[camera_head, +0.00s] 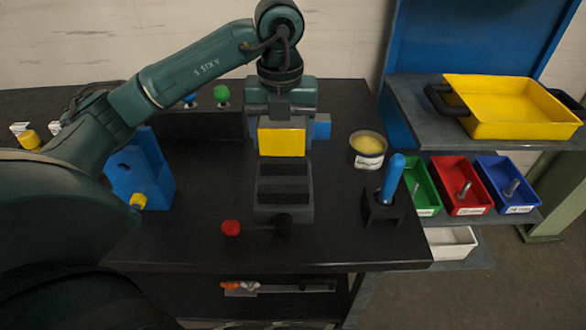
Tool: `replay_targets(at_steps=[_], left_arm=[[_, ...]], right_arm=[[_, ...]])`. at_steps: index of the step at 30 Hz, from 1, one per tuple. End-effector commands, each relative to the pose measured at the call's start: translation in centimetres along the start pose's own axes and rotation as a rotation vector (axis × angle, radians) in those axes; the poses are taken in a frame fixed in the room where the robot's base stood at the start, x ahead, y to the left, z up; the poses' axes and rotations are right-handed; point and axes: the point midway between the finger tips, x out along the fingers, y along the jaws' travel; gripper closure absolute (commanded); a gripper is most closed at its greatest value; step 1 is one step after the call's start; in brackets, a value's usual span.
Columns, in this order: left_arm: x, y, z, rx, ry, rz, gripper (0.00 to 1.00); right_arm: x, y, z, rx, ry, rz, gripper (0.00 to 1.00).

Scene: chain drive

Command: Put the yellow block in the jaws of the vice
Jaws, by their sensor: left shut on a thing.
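The yellow block (281,142) is in my left gripper (282,122), which points down over the table and is shut on it. The gripper's fingertips are largely hidden. The grey vice (284,213) with dark strips on top sits on the black table, just in front of and below the block in the picture. The block covers part of the view behind the vice, so I cannot tell whether the block touches the vice or hangs above it. My right gripper is not in view.
A blue stand (140,170) is left of the vice, and a red knob (231,228) is at its front left. On the right are a tub (368,151) and a blue-handled tool (392,178) in a black holder. A yellow tray (520,128) and small bins stand further right.

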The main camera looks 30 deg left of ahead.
Motion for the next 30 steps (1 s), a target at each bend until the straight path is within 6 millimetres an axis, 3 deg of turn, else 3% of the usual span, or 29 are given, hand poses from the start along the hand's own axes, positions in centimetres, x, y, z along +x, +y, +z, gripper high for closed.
replay_targets(at_steps=[2,12,30], left_arm=[[0.1,0.1,0.1,-0.028,-0.002,-0.003,0.93],[5.0,0.1,0.1,-0.04,-0.002,-0.001,0.93],[9.7,0.0,0.1,-0.038,-0.004,-0.004,0.93]], right_arm=[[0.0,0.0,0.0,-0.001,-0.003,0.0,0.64],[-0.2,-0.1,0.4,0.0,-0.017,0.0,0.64],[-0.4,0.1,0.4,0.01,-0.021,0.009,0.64]])
